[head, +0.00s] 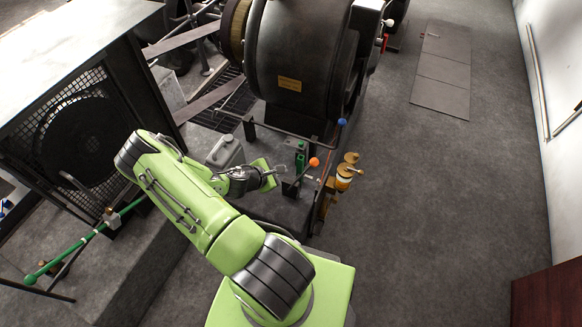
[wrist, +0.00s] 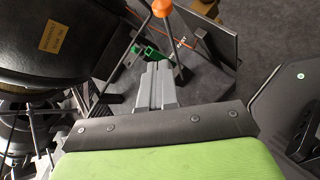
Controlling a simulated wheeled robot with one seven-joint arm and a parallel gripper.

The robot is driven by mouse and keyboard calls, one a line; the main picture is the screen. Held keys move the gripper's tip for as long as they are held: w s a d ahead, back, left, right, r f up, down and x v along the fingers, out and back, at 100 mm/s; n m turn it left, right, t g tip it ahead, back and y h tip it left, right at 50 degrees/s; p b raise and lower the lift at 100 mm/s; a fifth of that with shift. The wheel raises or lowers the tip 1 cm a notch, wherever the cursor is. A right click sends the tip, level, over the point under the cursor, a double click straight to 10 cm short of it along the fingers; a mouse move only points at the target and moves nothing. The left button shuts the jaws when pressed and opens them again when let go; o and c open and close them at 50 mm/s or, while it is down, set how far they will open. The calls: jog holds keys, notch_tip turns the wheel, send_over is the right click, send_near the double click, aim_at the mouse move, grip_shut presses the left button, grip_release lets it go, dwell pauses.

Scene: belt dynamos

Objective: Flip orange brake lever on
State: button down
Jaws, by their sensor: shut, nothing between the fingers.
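The orange brake lever has an orange ball knob (head: 314,162) on a thin dark rod, standing by the front right corner of the big black dynamo (head: 300,60). In the wrist view the orange knob (wrist: 162,8) is near the top edge, with its rod running down from it. My gripper (head: 280,171) is shut and empty, just left of the lever in the head view. In the wrist view its grey fingers (wrist: 157,75) point up toward the lever's lower part. I cannot tell whether they touch the rod.
A blue-knobbed lever (head: 342,122) stands just behind. A brass oiler (head: 346,175) sits to the right. Open floor (head: 450,190) lies at right.

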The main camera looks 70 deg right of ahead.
jog(key=v, duration=0.4)
jog(key=shift+a+r, duration=0.1)
dwell(0.4)
jog(key=w+a+r+m+t+y, duration=0.35)
jog(key=w+a+r, duration=0.25)
jog(key=a+r, duration=0.25)
jog(key=w+a+r+m+t+y, duration=0.2)
jog(key=w+a+r+m, duration=0.2)
jog(key=w+a+r, duration=0.4)
jog(key=s+a+r+t+y, duration=0.2)
jog(key=s+a+r, duration=0.4)
jog(key=a+r, duration=0.2)
jog(key=s+a+r+t+y, duration=0.2)
jog(key=s+a+r, duration=0.4)
jog(key=a+r, duration=0.3)
jog(key=shift+a+r, duration=0.3)
jog(key=shift+r, duration=0.4)
